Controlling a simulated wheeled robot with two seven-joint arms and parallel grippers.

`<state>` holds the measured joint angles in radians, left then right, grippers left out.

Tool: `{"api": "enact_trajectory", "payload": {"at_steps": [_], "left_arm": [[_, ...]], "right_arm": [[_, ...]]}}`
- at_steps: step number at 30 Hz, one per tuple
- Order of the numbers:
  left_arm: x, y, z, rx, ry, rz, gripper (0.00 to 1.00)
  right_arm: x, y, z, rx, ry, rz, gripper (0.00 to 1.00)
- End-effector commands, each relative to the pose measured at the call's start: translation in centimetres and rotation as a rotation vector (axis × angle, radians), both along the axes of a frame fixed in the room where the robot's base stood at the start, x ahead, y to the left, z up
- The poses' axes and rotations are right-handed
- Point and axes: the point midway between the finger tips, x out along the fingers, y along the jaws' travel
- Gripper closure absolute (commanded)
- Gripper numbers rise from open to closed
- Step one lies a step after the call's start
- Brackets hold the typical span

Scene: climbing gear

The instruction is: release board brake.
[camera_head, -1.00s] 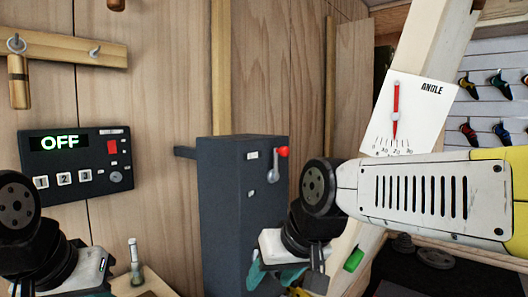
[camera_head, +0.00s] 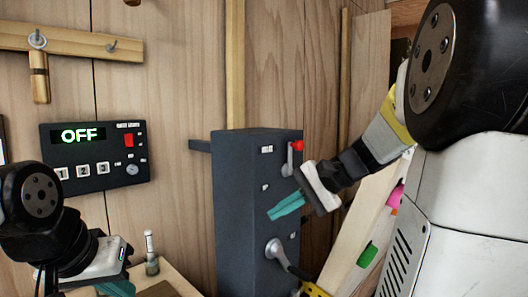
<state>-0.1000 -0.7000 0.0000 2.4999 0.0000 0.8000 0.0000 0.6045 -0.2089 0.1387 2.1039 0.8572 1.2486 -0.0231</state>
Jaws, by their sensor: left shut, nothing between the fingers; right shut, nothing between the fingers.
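A tall dark grey box (camera_head: 240,200) stands against the wooden wall. A small lever with a red knob (camera_head: 298,145) is on its upper right. I cannot tell which one is the brake. My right gripper (camera_head: 274,213) is shut and empty in front of the box, its teal fingers pointing left, below the red knob and above the crank. It looks apart from both. My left gripper (camera_head: 118,289) is shut and empty at the bottom left, partly cut off by the frame.
A dark control panel (camera_head: 95,155) reading OFF hangs on the wall at left. A wooden rail (camera_head: 65,42) with hooks is above it. A small bottle (camera_head: 151,260) stands on a wooden surface. My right arm hides much of the right side. A slanted board (camera_head: 365,215) carries coloured holds.

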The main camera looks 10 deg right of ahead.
Motion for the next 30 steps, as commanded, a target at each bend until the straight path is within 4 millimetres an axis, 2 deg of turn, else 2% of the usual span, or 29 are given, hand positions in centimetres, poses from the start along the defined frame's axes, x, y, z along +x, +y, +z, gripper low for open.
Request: {"api": "enact_trajectory", "payload": {"at_steps": [1,5,6,9,12,15,20,30], "left_arm": [[0.0,0.0,0.0,0.000,0.000,0.000,1.00],[0.0,0.0,0.0,0.000,0.000,0.000,1.00],[0.0,0.0,0.0,0.000,0.000,0.000,1.00],[0.0,0.0,0.0,0.000,0.000,0.000,1.00],[0.0,0.0,0.0,0.000,0.000,0.000,1.00],[0.0,0.0,0.0,0.000,0.000,0.000,1.00],[0.0,0.0,0.0,0.000,0.000,0.000,1.00],[0.0,0.0,0.0,0.000,0.000,0.000,1.00]], "right_arm": [[1.7,-1.9,0.8,0.089,0.000,-0.054,1.00],[5.1,-6.7,3.8,0.311,-0.049,-0.167,1.00],[5.9,-8.5,4.7,0.372,-0.071,-0.198,1.00],[7.3,-12.9,6.7,0.506,-0.138,-0.267,1.00],[7.8,-16.7,8.3,0.602,-0.202,-0.316,1.00],[7.9,-19.3,9.3,0.664,-0.250,-0.347,1.00],[7.9,-21.0,10.0,0.702,-0.284,-0.365,1.00],[8.0,-20.9,10.0,0.702,-0.285,-0.366,1.00]]}}
